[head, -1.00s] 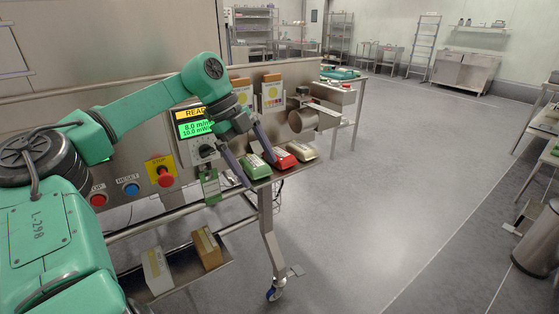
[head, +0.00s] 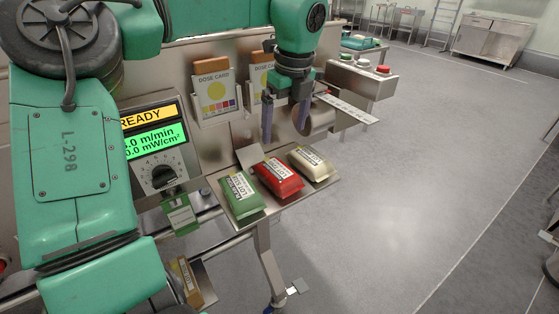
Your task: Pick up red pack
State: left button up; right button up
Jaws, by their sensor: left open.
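The red pack (head: 280,178) lies on a small metal shelf (head: 293,198) at the front of the machine, its white label facing up. A green pack (head: 241,195) lies to its left and a cream pack (head: 311,164) to its right. My left gripper (head: 285,128) is open and empty, pointing down above and behind the packs, with one finger each side of a gap. It appears apart from the red pack. My right gripper is not in view.
Two dose cards (head: 215,92) stand on the panel behind. A control display (head: 152,136) with a knob is at left. Floor at right is clear.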

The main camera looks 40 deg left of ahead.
pick_arm(q)
send_over(278, 170)
jog(key=d, duration=0.2)
jog(key=f, duration=0.5)
jog(key=shift+s+a+f, duration=0.2)
jog(key=shift+s+f, duration=0.05)
jog(key=shift+s, duration=0.15)
jog(key=f, duration=0.2)
jog(key=a+f+p, duration=0.1)
jog(key=f, duration=0.1)
jog(key=f+p, duration=0.1)
jog(key=f, duration=0.1)
jog(key=shift+w+a+f, duration=0.3)
jog(key=shift+w+f, duration=0.05)
jog(key=shift+f, duration=0.35)
jog(key=shift+w+a+f, duration=0.1)
jog(key=c, duration=1.5)
grip_shut()
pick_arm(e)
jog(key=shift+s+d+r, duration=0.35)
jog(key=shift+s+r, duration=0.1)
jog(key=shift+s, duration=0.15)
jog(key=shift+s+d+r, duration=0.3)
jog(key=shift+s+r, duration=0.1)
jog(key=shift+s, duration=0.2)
